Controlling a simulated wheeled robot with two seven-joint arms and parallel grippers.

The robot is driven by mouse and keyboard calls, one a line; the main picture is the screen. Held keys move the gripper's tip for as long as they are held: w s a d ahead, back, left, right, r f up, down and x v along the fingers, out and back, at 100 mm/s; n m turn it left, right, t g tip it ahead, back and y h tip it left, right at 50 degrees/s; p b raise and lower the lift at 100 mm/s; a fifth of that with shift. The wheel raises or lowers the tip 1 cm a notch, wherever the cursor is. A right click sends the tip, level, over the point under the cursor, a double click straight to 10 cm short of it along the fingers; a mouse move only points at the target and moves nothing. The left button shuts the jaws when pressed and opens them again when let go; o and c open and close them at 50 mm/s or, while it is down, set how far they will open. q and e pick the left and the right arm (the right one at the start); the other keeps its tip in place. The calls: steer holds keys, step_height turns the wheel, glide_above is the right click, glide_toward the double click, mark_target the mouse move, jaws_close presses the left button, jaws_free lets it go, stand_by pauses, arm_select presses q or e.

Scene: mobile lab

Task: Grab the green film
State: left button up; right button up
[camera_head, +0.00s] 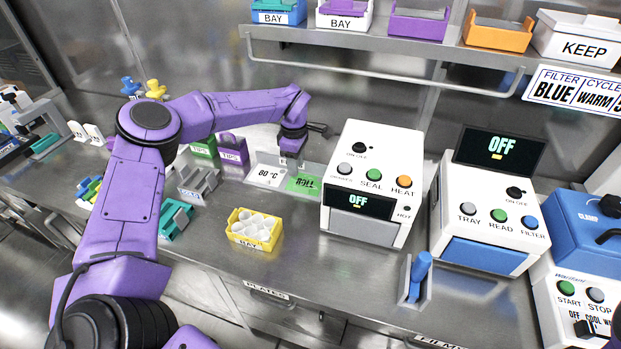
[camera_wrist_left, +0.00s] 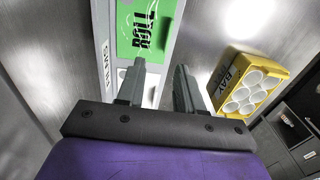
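The green film (camera_head: 303,184), marked ROLL, lies flat in a pale holder on the bench, left of the white SEAL/HEAT machine. It also shows at the top of the left wrist view (camera_wrist_left: 150,28), cut by the upper edge. My left gripper (camera_head: 291,163) points down just above and slightly left of the film in the head view. In the left wrist view its two grey fingers (camera_wrist_left: 160,68) stand apart with nothing between them. One fingertip overlaps the film's lower edge in that picture; contact cannot be told. My right gripper is not in view.
A white 80 °C card (camera_head: 268,175) lies beside the film. A yellow bay box (camera_head: 240,240) with white cylinders stands in front, and the sealing machine (camera_head: 348,215) rises close to the right. Green and purple tip boxes (camera_head: 232,156) stand behind left.

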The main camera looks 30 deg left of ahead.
mark_target(295, 190)
arm_select(q)
steer(key=shift+s+f, duration=0.7)
steer(key=shift+f, duration=0.1)
steer(key=f+p, duration=0.1)
steer(key=f, duration=0.1)
steer(key=f+p, duration=0.1)
steer(key=f, duration=0.1)
steer(key=f+p, duration=0.1)
steer(key=shift+w+a+f, duration=0.1)
steer(key=shift+w+f, duration=0.25)
steer(key=shift+f, duration=0.05)
steer(key=shift+s+f, duration=0.1)
steer(key=shift+s, duration=0.15)
steer(key=shift+c, duration=0.6)
jaws_close()
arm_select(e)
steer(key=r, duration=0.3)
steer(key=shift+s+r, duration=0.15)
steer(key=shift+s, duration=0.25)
